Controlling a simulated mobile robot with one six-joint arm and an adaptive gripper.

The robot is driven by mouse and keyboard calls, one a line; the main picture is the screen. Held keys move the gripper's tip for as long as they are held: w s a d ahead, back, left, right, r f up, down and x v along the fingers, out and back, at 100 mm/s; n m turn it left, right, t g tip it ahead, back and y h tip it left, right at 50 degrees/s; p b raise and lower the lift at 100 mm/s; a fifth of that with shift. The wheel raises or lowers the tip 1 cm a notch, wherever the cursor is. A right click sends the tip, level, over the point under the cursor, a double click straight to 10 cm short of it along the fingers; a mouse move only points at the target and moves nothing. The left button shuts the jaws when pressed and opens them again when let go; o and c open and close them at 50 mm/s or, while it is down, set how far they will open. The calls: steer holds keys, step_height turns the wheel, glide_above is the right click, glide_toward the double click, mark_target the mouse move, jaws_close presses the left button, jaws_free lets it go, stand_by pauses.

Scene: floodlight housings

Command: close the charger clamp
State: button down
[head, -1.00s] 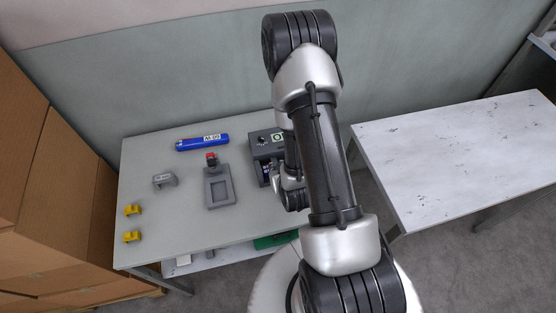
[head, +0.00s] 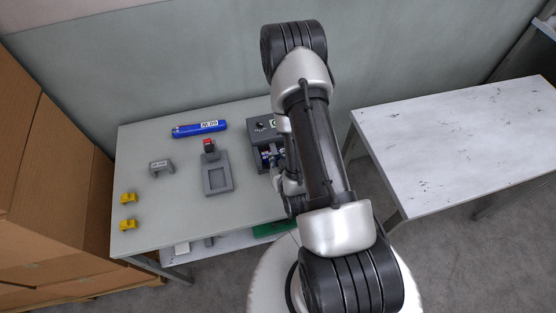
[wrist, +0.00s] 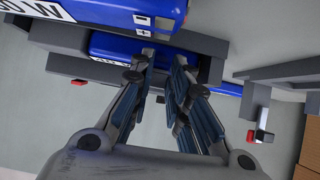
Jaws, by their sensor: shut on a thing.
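The dark grey charger (head: 262,133) stands at the table's right end in the head view, partly hidden by my arm. A blue pack with a white label (head: 270,155) shows in it. In the wrist view, a labelled blue body (wrist: 110,10) fills the top and a second labelled blue body (wrist: 112,47) lies below it among dark grey parts. My gripper (wrist: 164,57) points at these parts, its fingers close together. It is shut on what appears to be a dark part of the charger clamp (wrist: 190,38); the contact itself is hard to make out.
On the table (head: 150,223) lie a blue cylinder (head: 190,131), a grey bracket (head: 161,167), a grey fixture (head: 226,185) with a red knob (head: 208,143), and two yellow pieces (head: 128,198). Cardboard boxes (head: 60,170) stand left. A bare white table (head: 450,140) stands right.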

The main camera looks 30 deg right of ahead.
steer(key=shift+s+f, duration=0.2)
steer(key=c, duration=1.5)
jaws_free()
steer(key=shift+w+r, duration=0.1)
steer(key=shift+r, duration=0.1)
